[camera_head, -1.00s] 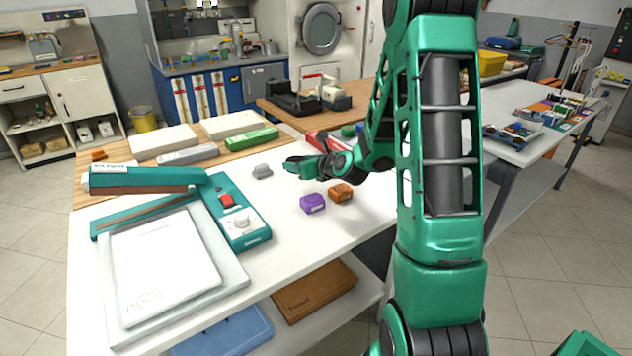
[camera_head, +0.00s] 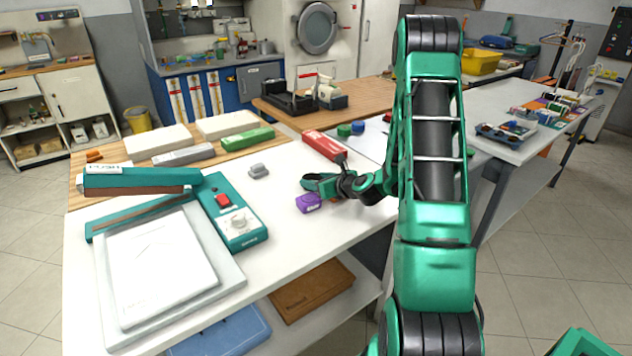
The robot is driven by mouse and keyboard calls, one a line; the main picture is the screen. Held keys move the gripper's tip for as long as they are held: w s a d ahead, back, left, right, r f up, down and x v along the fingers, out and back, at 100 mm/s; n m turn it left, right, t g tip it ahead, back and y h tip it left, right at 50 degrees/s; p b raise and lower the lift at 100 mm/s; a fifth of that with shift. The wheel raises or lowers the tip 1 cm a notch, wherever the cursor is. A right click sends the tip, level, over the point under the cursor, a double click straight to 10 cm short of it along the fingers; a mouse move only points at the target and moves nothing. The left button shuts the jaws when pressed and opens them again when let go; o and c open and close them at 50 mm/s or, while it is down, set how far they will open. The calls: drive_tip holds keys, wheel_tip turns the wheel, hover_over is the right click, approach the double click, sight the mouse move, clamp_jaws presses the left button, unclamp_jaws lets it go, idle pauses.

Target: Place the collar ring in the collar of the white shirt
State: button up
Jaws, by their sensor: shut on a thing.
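My gripper (camera_head: 318,183) is low over the white table, beside the small purple box (camera_head: 308,203). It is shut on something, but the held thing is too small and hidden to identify. I cannot pick out a collar ring in this view. I also cannot make out a white shirt collar. A flat white piece (camera_head: 160,262) lies on a grey tray at the left, and I cannot tell what it is.
A teal sealing machine (camera_head: 235,212) with a raised arm (camera_head: 135,180) stands at the left. A small grey object (camera_head: 259,172) lies left of my gripper. A red box (camera_head: 324,145) lies behind it. Bare white tabletop lies in front of the purple box.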

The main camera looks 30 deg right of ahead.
drive_tip(key=o, duration=1)
